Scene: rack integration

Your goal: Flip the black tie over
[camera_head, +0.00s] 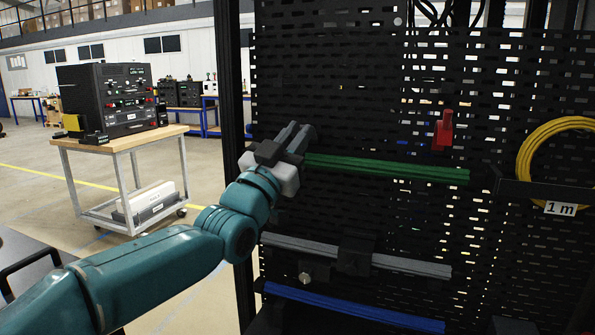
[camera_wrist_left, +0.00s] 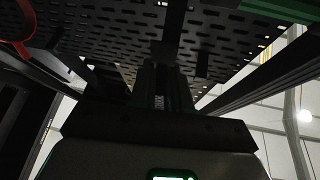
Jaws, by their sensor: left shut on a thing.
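My left gripper (camera_head: 298,140) is at the left end of the green cable bundle (camera_head: 390,170), in front of the black perforated panel. In the left wrist view its dark fingers (camera_wrist_left: 162,85) are close together and shut on a small black piece (camera_wrist_left: 165,55), which appears to be the black tie. The tie is mostly hidden by the gripper in the head view, and its exact pose cannot be told against the black panel. My right gripper is in neither view.
Below are a grey bundle (camera_head: 415,266) with a black block on it and a blue bundle (camera_head: 350,307). A red piece (camera_head: 444,130) and a yellow cable coil (camera_head: 527,150) are at the right. A cart (camera_head: 120,150) with equipment stands at the left.

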